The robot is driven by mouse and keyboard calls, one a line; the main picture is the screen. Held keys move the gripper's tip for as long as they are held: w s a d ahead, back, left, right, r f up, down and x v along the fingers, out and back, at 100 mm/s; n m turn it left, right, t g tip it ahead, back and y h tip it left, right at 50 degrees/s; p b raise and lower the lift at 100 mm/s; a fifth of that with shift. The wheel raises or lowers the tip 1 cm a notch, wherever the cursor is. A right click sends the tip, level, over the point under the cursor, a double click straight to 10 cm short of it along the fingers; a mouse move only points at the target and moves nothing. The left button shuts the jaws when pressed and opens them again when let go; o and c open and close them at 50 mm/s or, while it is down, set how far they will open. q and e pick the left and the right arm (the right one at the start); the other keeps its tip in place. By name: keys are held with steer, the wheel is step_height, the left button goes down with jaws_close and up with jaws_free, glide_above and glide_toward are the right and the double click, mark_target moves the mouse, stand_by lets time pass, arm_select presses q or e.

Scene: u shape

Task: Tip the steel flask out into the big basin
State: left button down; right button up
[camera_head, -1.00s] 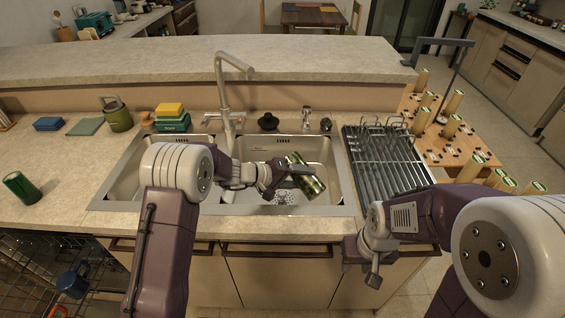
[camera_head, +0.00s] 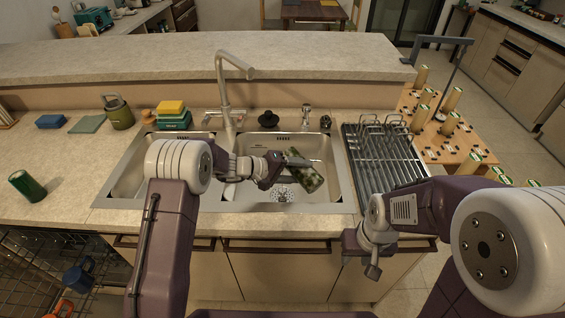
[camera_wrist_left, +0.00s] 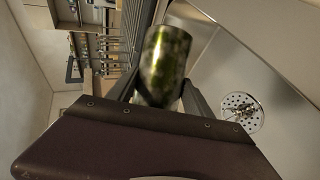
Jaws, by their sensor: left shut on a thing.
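The steel flask (camera_head: 306,180) is shiny, with dark green reflections. My left gripper (camera_head: 280,168) is shut on it and holds it tilted over the big basin (camera_head: 322,150), the right-hand bowl of the sink. In the left wrist view the flask (camera_wrist_left: 166,62) sits between the fingers, with the basin's round drain (camera_wrist_left: 242,110) off to its right. I cannot see whether anything comes out of it. My right gripper (camera_head: 372,262) hangs in front of the counter, away from the sink; its jaws are too unclear to read.
A tall faucet (camera_head: 222,95) stands behind the sink. A wire dish rack (camera_head: 380,160) is to the right, beside a wooden table with several pale cylinders (camera_head: 450,125). An open dishwasher rack (camera_head: 40,275) is below left.

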arm_select(q)
steer(key=shift+w+a+r+n, duration=0.2)
steer(key=shift+r+n, duration=0.1)
steer(key=shift+r, duration=0.05)
stand_by(0.3)
steer(key=shift+w+a+r+n+g+h+p, duration=0.15)
steer(key=shift+w+a+r+n+g+h, duration=0.1)
steer(key=shift+r+n+h, duration=0.3)
steer(key=shift+w+a+r+n+g+h+p, duration=0.15)
steer(key=shift+w+r+n+g+h, duration=0.1)
steer(key=shift+r+n+h, duration=0.25)
stand_by(1.8)
